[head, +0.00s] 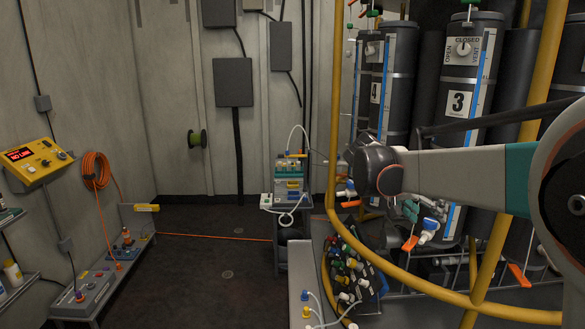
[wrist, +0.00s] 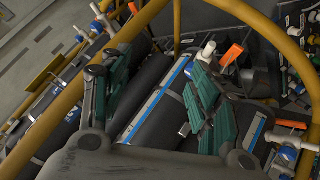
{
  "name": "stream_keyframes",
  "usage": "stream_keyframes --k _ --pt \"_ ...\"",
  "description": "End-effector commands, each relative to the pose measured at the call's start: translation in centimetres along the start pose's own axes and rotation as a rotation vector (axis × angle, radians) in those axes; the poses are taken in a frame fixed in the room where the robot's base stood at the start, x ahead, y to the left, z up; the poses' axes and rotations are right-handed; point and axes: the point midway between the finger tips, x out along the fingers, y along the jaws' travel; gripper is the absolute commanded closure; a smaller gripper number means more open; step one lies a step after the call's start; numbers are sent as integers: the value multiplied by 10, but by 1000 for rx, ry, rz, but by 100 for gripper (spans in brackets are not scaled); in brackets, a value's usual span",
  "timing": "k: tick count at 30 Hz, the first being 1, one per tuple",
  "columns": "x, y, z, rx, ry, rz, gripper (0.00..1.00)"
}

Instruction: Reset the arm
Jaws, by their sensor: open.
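My arm reaches in from the right edge of the head view, with a pale link running left to a dark wrist joint. My gripper (wrist: 155,78) shows in the wrist view with its two green-padded fingers spread apart and nothing between them. In the head view, green parts that look like its fingers (head: 411,210) show below the arm link, in front of the dark cylinders. Behind the fingers in the wrist view lies a dark cylinder (wrist: 152,112) with a blue-and-white strip. I cannot tell whether the fingers touch anything.
Yellow rails (head: 334,110) curve around the arm and cross below it. Cylinder 3 (head: 458,130) stands behind the arm, with orange-handled valves (head: 410,243) below. A panel of coloured knobs (head: 350,265) is lower left of the gripper. Open floor (head: 200,270) lies left; an orange hose crosses it.

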Motion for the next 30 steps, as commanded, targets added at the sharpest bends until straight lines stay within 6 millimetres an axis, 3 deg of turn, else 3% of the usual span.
stream_keyframes --k 6,15,30 --pt "-23 36 51 -123 -48 -174 44" --pt "-52 72 133 -263 -63 -419 44" --pt "-81 99 281 -399 35 -796 44"
